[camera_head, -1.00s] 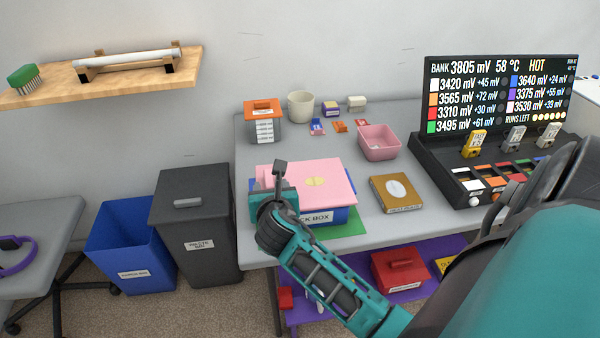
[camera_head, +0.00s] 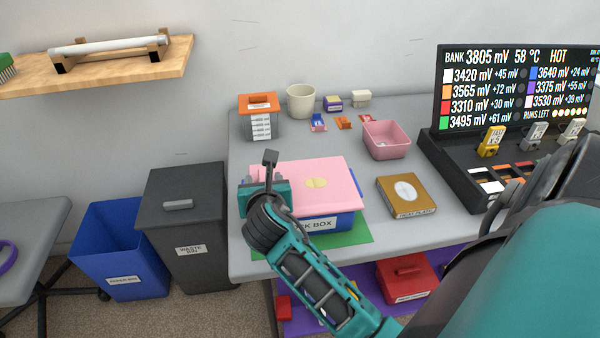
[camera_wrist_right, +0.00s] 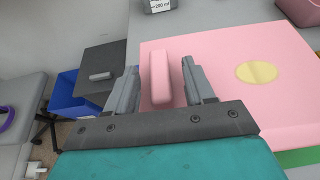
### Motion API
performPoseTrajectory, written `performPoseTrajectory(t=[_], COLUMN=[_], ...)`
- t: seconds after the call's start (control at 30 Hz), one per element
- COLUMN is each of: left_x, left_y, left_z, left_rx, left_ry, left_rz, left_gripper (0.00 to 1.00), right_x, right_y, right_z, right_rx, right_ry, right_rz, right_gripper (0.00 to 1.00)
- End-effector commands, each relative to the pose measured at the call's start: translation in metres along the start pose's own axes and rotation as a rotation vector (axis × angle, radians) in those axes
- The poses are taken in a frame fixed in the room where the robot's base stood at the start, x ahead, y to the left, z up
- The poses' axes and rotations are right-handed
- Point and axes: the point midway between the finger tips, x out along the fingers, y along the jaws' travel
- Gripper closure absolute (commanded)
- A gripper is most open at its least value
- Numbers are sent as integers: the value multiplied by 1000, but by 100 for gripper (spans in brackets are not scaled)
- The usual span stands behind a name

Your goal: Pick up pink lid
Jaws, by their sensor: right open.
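The pink lid (camera_head: 325,176), with a pale yellow oval on top, lies on a blue box (camera_head: 345,219) labelled "...CK BOX", part of the label hidden. In the right wrist view the lid (camera_wrist_right: 225,105) shows a raised pink handle bar (camera_wrist_right: 160,78) near its left edge. My right gripper (camera_head: 270,160) is over the left part of the lid. In the wrist view my right gripper (camera_wrist_right: 163,80) is open, its two fingers on either side of the handle with a gap at each side. My left gripper is not in view.
The box stands on a green mat (camera_head: 358,236) on the grey table (camera_head: 395,160). A dark waste bin (camera_head: 190,240) and a blue bin (camera_head: 120,265) stand left of the table.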

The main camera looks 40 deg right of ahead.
Motion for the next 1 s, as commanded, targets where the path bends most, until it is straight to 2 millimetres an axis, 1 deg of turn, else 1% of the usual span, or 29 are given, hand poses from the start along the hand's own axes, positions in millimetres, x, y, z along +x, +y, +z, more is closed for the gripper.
performPoseTrajectory(t=[0.07,0.63,1.0], left_x=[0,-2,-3], left_y=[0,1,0], left_z=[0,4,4], left_rx=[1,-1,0], left_ry=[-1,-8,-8], left_rz=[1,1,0], left_gripper=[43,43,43], right_x=[0,0,0], right_y=[0,0,0], right_z=[0,0,1], right_rx=[0,1,0], right_ry=[0,0,-1], right_rz=[0,0,0], right_gripper=[47,100,100])
